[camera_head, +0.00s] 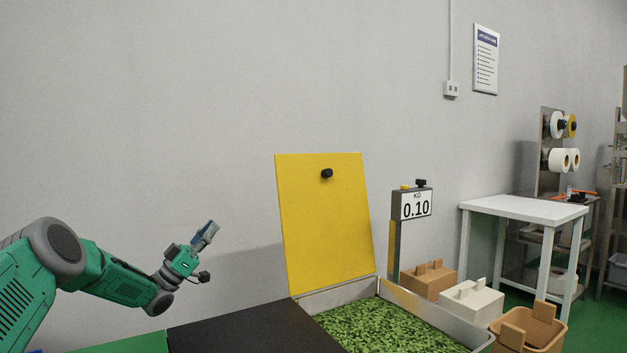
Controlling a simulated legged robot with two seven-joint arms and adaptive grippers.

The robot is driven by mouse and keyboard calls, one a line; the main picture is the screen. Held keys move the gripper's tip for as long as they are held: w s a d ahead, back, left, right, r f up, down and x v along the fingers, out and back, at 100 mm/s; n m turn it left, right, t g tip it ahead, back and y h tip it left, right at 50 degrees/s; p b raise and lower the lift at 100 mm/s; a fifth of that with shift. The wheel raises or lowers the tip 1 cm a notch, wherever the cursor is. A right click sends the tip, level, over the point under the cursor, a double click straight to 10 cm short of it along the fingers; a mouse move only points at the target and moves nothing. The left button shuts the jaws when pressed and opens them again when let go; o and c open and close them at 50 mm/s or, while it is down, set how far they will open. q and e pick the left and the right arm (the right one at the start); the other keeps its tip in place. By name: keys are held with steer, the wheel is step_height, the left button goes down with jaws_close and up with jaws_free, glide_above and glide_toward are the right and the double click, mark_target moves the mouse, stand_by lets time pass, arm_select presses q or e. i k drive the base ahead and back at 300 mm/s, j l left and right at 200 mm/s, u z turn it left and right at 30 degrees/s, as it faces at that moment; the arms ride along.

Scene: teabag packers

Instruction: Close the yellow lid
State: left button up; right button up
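The yellow lid (325,225) stands raised, nearly upright, at the back edge of a grey bin (343,294). A dark round knob (327,173) sits near the lid's top. Green leaf-like bits (375,325) lie in the bin. My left gripper (207,233) is to the left of the lid, in the air, apart from it. It is seen from the side and small, so whether its fingers are open or shut is unclear. My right gripper is out of view.
A black surface (250,330) lies left of the bin. A scale display (416,204) reading 0.10 stands behind the bin's right side. Brown and white boxes (471,301) and a tan bin (540,328) stand to the right. A white table (525,208) is farther back.

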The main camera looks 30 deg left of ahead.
mark_target(325, 221)
steer(key=i+l, duration=0.1)
steer(key=i, duration=0.8)
